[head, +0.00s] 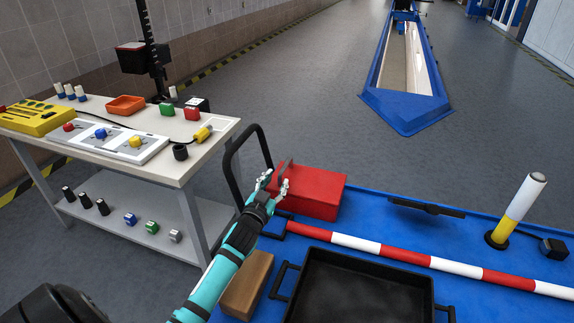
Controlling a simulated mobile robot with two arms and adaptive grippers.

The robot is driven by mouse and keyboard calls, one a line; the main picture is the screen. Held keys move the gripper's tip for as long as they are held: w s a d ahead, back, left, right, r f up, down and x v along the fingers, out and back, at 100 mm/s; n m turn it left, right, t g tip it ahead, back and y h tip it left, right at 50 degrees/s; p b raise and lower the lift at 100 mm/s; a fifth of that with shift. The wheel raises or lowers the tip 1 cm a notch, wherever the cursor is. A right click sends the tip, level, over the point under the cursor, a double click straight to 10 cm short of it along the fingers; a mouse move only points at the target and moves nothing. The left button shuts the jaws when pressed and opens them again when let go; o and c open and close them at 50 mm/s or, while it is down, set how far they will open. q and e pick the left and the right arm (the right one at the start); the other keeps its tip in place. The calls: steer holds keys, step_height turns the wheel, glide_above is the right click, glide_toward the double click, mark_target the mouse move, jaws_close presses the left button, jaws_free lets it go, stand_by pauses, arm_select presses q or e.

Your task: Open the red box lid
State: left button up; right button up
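My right gripper is not in view.
A red and white striped bar (400,254) lies across the blue surface (480,229). A black tray (358,290) and a brown block (247,285) are nearer. A yellow and white post (518,210) stands right. A white workbench (185,160) stands left.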

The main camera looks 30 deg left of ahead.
mark_target(289, 159)
arm_select(q)
steer(key=b+x, duration=0.1)
steer(key=x, duration=0.8)
steer(key=shift+w+a, duration=0.1)
steer(key=shift+w, duration=0.35)
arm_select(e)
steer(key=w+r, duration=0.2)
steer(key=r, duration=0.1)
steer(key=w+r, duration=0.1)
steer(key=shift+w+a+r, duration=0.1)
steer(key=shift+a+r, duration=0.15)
arm_select(q)
jaws_close()
